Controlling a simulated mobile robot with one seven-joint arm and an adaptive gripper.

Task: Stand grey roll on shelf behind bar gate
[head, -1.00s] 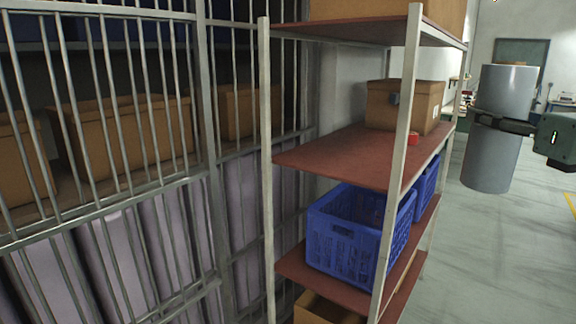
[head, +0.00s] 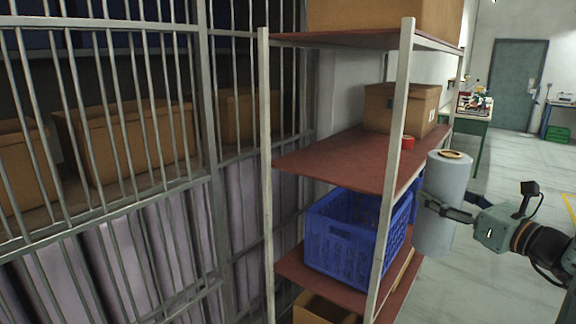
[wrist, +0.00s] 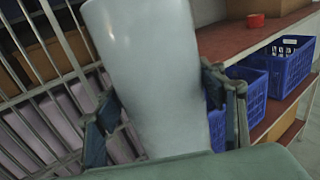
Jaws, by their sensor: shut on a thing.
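The grey roll (head: 447,190) is a tall pale cylinder with a brown core at its top. My gripper (head: 447,207) is shut around its middle and holds it nearly upright in the air, right of the open shelf unit. The roll (wrist: 158,75) also fills the middle of the wrist view, between the fingers of my gripper (wrist: 168,115). The bar gate (head: 110,110) stands at the left, closed across its shelf (head: 75,208) as far as I see. Brown boxes stand on that shelf behind the bars, and pale lilac rolls stand below it.
The open rack's red middle shelf (head: 335,160) carries a brown box (head: 385,108) and a small red roll (head: 408,142). Blue crates (head: 345,240) stand on the shelf below. A pale rack post (head: 396,150) stands in front. Clear floor (head: 500,200) lies at the right.

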